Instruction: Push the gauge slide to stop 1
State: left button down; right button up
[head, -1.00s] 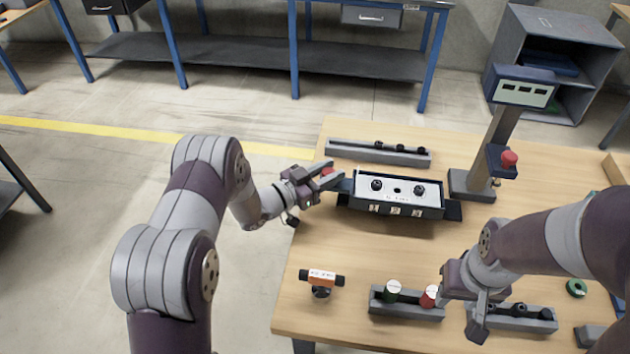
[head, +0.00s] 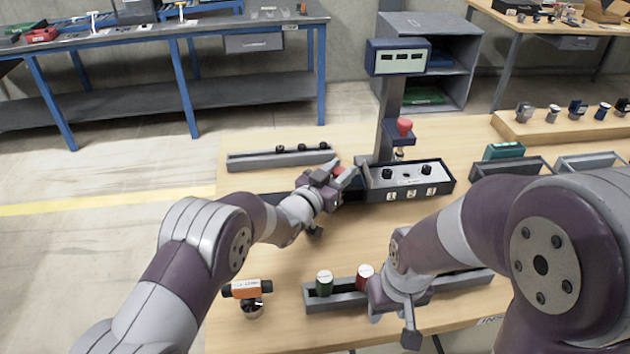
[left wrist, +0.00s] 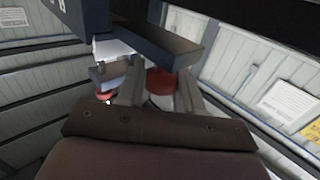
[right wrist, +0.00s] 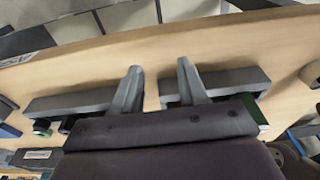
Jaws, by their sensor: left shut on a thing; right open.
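The gauge slide (head: 412,177) is a dark box with a pale top plate, two black knobs and the figures 1, 2 and 3 on its front. My left gripper (head: 335,175) is at the slide's left end, shut on a red knob (head: 339,170). The red knob also shows between the fingers in the left wrist view (left wrist: 160,82). My right gripper (head: 392,328) is open and empty, low beside a red cylinder with a white top (head: 364,278).
The gauge post (head: 391,110) carries a display (head: 398,58) and a red button (head: 404,126). A grey rack (head: 345,299) also holds a green cylinder (head: 324,283). An orange-and-black part (head: 246,290) stands front left.

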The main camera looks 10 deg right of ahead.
pick_arm(q)
jog(key=shift+w+d+r, duration=0.1)
jog(key=shift+d+r, duration=0.1)
jog(key=shift+d, duration=0.4)
jog(key=shift+d+r, duration=0.2)
jog(key=shift+d, duration=0.35)
pick_arm(e)
jog(key=shift+f, duration=0.45)
pick_arm(q)
jog(key=c, duration=0.8)
grip_release()
jog(key=shift+f, duration=0.1)
jog(key=shift+a, duration=0.1)
jog(key=shift+s+a+f+b, duration=0.1)
jog(key=shift+s+a+b, duration=0.15)
jog(key=shift+b, duration=0.1)
pick_arm(e)
jog(key=shift+f+b, duration=0.3)
jog(key=shift+f, duration=0.1)
pick_arm(q)
jog(key=v, duration=0.6)
jog(key=shift+s+a, duration=0.25)
jog(key=shift+s, duration=0.1)
